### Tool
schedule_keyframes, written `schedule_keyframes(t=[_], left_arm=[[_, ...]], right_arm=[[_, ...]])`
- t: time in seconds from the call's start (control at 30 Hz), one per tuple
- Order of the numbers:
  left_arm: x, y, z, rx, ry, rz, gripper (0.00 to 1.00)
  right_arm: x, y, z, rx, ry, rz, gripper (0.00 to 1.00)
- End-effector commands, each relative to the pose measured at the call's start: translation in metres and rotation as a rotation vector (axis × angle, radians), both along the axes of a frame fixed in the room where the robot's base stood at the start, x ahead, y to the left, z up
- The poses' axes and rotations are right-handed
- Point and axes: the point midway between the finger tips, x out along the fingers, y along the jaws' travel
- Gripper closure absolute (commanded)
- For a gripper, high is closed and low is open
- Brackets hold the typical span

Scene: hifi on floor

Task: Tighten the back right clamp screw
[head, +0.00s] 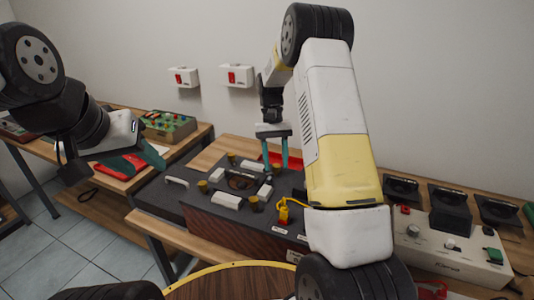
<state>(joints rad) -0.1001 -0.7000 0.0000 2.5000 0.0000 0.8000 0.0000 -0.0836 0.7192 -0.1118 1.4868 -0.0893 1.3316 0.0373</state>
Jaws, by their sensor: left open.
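The clamp fixture is a dark-topped unit (205,204) with a wood-grain front, carrying white clamp bars around a round centre. Brass-coloured clamp screws show at the back left (231,157), front left (202,186) and front right (254,204). The back right screw is not clear; it lies near the fingertips of my right gripper (277,168). That gripper points down over the fixture's back right, its teal fingers apart. I cannot make out whether a screw sits between the tips.
A red tray (273,158) lies behind the fixture. A yellow-and-red switch (284,212) stands at its right front. A white control box (450,246) and black stands (449,207) are to the right. A green panel (168,125) sits on the left bench. My right arm covers the middle right.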

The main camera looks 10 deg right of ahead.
Motion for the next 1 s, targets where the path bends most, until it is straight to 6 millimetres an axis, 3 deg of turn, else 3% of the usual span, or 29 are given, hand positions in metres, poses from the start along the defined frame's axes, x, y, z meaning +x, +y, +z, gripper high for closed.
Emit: schedule_keyframes(t=[0.27, 0.7, 1.0], left_arm=[[0.0, 0.0, 0.0, 0.0, 0.0, 0.0, 0.55], [0.0, 0.0, 0.0, 0.0, 0.0, 0.0, 0.55], [0.0, 0.0, 0.0, 0.0, 0.0, 0.0, 0.55]], right_arm=[[0.003, 0.0, 0.005, 0.0, -0.001, 0.001, 0.55], [0.028, 0.001, 0.065, 0.0, -0.001, 0.001, 0.55], [0.03, 0.001, 0.072, 0.0, 0.001, 0.001, 0.55]])
